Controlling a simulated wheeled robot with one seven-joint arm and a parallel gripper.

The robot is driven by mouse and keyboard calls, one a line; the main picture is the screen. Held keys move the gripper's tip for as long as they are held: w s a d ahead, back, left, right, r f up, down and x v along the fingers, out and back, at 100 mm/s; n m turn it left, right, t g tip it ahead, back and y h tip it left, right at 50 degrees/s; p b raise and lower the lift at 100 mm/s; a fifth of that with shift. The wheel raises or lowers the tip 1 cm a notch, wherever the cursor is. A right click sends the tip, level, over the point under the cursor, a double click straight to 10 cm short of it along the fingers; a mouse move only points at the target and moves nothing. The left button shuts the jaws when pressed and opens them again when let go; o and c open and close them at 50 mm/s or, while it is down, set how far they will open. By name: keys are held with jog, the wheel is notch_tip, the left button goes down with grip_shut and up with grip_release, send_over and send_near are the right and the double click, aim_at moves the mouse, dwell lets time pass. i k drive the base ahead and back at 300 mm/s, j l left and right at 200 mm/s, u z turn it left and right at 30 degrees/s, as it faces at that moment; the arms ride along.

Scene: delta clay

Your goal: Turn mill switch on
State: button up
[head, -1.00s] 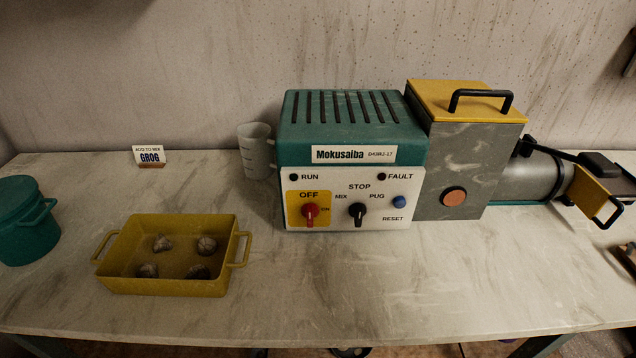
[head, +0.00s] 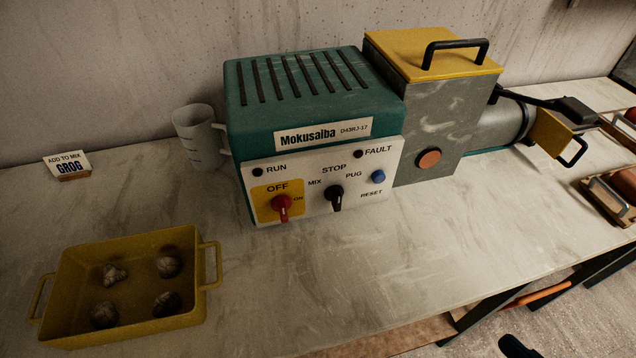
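The mill (head: 315,110) is a teal machine marked Mokusaiba on the worktop, with a white control panel on its front. The red switch (head: 282,207) sits on a yellow plate at the panel's left, with OFF above it and ON to its right. The RUN and FAULT lamps look dark. My gripper cannot be made out in the view.
A yellow tray (head: 60,325) with several clay lumps stands at the front left. A measuring jug (head: 198,137) is beside the mill, and a GROG sign (head: 68,166) stands at the back left. The worktop (head: 330,275) before the panel is clear. A dark shape (head: 515,347) shows at the bottom edge.

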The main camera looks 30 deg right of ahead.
aim_at(281, 204)
jog(key=k+j, duration=0.1)
jog(key=j, duration=1.4)
